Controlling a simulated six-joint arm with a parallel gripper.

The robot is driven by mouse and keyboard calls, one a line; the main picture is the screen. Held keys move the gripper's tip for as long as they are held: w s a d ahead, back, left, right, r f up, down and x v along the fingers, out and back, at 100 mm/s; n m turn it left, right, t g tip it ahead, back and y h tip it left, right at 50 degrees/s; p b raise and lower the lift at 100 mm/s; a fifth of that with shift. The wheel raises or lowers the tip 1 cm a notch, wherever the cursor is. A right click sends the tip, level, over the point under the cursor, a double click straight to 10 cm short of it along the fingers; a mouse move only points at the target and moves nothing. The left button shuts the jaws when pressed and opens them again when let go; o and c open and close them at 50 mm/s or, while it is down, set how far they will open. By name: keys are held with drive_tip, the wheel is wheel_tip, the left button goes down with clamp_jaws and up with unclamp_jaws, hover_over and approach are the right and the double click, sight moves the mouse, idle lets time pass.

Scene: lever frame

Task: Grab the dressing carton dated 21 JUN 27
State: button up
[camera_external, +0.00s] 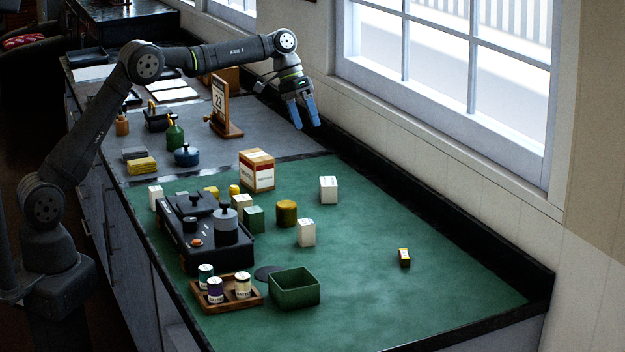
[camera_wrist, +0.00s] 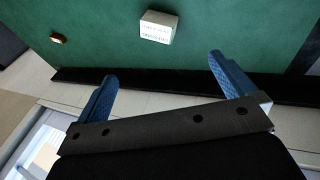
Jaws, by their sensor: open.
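Several small white cartons stand on the green mat: one at the back right (camera_external: 328,189), one nearer the middle (camera_external: 306,232), one beside the black device (camera_external: 242,202) and one at the left (camera_external: 155,197). No date on them is legible in the outside view. In the wrist view a white carton (camera_wrist: 158,27) with printed lines lies beyond the fingertips; its print is too blurred to read. My gripper (camera_external: 304,122) is open and empty, high above the back edge of the counter by the window wall. Its two blue fingers (camera_wrist: 162,68) are spread in the wrist view.
A larger red-banded box (camera_external: 257,171), a green block (camera_external: 253,219) and a yellow cylinder (camera_external: 287,213) stand near the cartons. A black device (camera_external: 205,238), a jar tray (camera_external: 226,299) and a green bin (camera_external: 293,289) are in front.

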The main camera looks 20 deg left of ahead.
drive_tip(key=shift+c, duration=0.4)
drive_tip(key=shift+c, duration=0.6)
drive_tip(key=m+t+y, duration=0.1)
drive_tip(key=m+y, duration=0.3)
hover_over(328, 181)
drive_tip(key=f, duration=0.9)
drive_tip(key=shift+w+a+f, duration=0.1)
drive_tip(key=shift+w+f, duration=0.1)
drive_tip(key=shift+f, duration=0.1)
drive_tip(key=shift+f+m, duration=0.3)
drive_tip(key=shift+f, duration=0.05)
wheel_tip(328, 181, down, 7)
drive_tip(key=c, duration=1.1)
